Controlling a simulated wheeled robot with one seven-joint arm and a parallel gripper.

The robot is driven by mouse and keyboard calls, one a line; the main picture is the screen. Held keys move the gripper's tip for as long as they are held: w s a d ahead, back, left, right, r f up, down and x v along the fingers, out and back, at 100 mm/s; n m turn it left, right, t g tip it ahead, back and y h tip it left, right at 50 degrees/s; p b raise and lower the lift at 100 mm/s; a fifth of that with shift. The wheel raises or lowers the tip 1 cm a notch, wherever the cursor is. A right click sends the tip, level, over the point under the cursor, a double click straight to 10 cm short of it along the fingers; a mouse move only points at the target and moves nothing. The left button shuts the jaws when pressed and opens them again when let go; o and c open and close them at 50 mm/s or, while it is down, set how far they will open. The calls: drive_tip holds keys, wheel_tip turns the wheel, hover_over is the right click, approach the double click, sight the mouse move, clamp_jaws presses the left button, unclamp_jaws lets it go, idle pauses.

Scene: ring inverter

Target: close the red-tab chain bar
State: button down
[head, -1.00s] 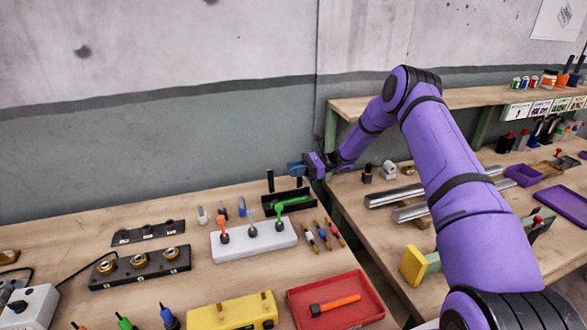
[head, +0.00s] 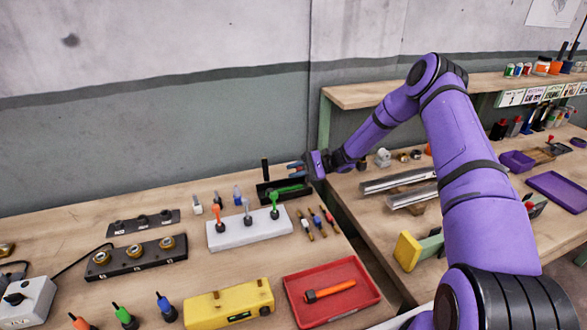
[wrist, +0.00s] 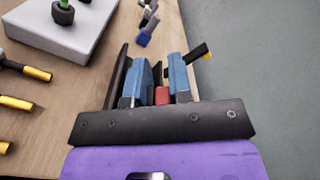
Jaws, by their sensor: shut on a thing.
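My gripper (head: 303,168) is at the back right of the left bench, by a black open-topped holder (head: 270,197). A green bar (head: 292,188) lies in the holder and a black post (head: 265,168) stands upright at it. In the wrist view my blue-fingered gripper (wrist: 165,80) is shut on a small red piece (wrist: 161,96), seemingly the red tab. Most of the piece is hidden between the fingers. A black plate (wrist: 117,75) stands left of the fingers. A black post with a yellow end (wrist: 198,53) is to their right. The chain bar's full shape cannot be made out.
A white block with three levers (head: 250,231) stands in front of the holder. Several pens (head: 318,223) lie right of it. A red tray (head: 355,310) and a yellow box (head: 230,305) are nearer. Metal rails (head: 400,182) lie on the right bench.

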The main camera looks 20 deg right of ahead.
drive_tip(key=shift+s+f, duration=0.3)
drive_tip(key=shift+f, duration=0.05)
idle(0.3)
drive_tip(key=c, duration=1.1)
unclamp_jaws()
drive_tip(key=shift+d, duration=0.15)
drive_tip(key=d, duration=1)
drive_tip(key=shift+d, duration=0.3)
drive_tip(key=shift+c, duration=0.3)
